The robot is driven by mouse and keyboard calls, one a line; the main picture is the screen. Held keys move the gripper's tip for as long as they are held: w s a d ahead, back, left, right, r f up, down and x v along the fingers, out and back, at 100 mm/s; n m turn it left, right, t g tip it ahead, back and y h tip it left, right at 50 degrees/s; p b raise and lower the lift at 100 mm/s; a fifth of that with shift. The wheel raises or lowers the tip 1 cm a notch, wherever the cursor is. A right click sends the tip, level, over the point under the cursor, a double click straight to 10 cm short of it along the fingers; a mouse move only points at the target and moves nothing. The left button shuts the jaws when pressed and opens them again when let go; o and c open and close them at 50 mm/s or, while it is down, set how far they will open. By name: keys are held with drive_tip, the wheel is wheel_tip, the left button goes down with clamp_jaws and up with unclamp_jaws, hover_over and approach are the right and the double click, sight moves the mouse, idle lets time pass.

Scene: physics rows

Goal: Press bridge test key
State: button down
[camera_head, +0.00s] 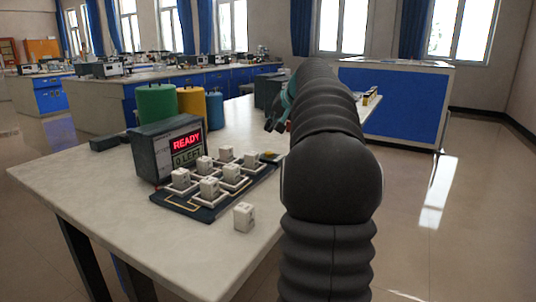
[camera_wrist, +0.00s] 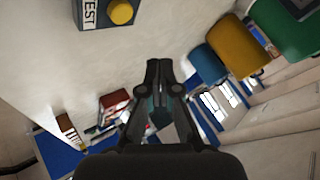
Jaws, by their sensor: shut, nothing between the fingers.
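The test key is a round yellow button (camera_wrist: 121,12) on a dark grey box (camera_wrist: 91,17) marked TEST, at the top of the wrist view and partly cut off by its edge. My gripper (camera_wrist: 159,64) is shut and empty in the wrist view. Its tips are below and right of the button in the picture, apart from it. In the head view my gripper (camera_head: 275,123) shows only partly beside my arm, over the table's far part.
A display box (camera_head: 152,155) reads READY and 0 LEFT. Before it lies a dark board (camera_head: 203,214) with several white blocks. One loose white block (camera_head: 244,217) stands on the table (camera_head: 110,195). Green (camera_head: 157,103), yellow (camera_head: 191,104) and blue (camera_head: 215,111) cylinders stand behind.

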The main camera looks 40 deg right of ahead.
sight(271, 153)
drive_tip(key=shift+f+b, duration=1.7)
drive_tip(key=shift+f, duration=0.85)
drive_tip(key=shift+f, duration=0.15)
drive_tip(key=shift+w+f, duration=0.15)
drive_tip(key=shift+f, duration=0.15)
drive_tip(key=shift+f+b, duration=0.4)
drive_tip(key=shift+b, duration=0.15)
drive_tip(key=shift+r, duration=0.1)
drive_tip(key=shift+r+p, duration=0.75)
drive_tip(key=shift+p, duration=0.05)
